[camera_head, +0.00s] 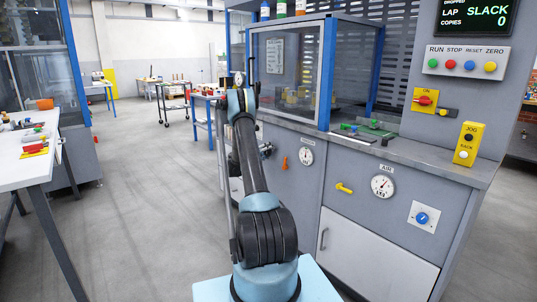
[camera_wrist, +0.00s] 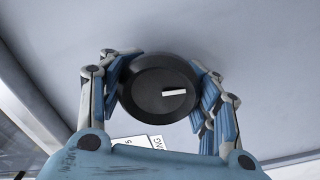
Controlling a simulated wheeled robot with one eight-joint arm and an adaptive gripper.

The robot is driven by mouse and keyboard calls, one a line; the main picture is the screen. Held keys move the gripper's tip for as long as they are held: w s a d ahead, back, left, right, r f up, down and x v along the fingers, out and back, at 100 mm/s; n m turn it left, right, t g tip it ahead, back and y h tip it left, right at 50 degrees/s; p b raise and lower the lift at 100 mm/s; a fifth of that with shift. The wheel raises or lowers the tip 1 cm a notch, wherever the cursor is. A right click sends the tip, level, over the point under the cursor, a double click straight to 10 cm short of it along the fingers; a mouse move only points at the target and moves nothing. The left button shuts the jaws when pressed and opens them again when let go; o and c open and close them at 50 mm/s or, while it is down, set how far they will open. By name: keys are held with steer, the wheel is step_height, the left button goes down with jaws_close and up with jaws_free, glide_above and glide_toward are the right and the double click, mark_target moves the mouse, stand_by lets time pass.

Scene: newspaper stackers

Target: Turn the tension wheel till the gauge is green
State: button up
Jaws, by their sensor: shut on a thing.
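In the wrist view a round black wheel (camera_wrist: 150,82) stands out from a grey panel. A white mark (camera_wrist: 174,92) on its face runs from near the centre to the right. My gripper (camera_wrist: 160,72) is shut on the wheel, one blue-padded finger on each side of its rim. In the head view my arm hides the wheel and most of the gripper. A round white gauge (camera_head: 306,156) is on the cabinet front, and a second one (camera_head: 382,186), labelled AIR, is right of it. Their colour zones are too small to tell. The display (camera_head: 475,14) reads SLACK and COPIES 0.
A partly hidden label (camera_wrist: 138,142) is below the wheel. The cabinet front also has an orange lever (camera_head: 284,163), a yellow handle (camera_head: 344,188) and a blue knob (camera_head: 422,218). A white table (camera_head: 25,175) stands at the left. The floor (camera_head: 140,210) between is clear.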

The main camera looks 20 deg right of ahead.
steer(key=o, duration=1.2)
steer(key=v, duration=1.2)
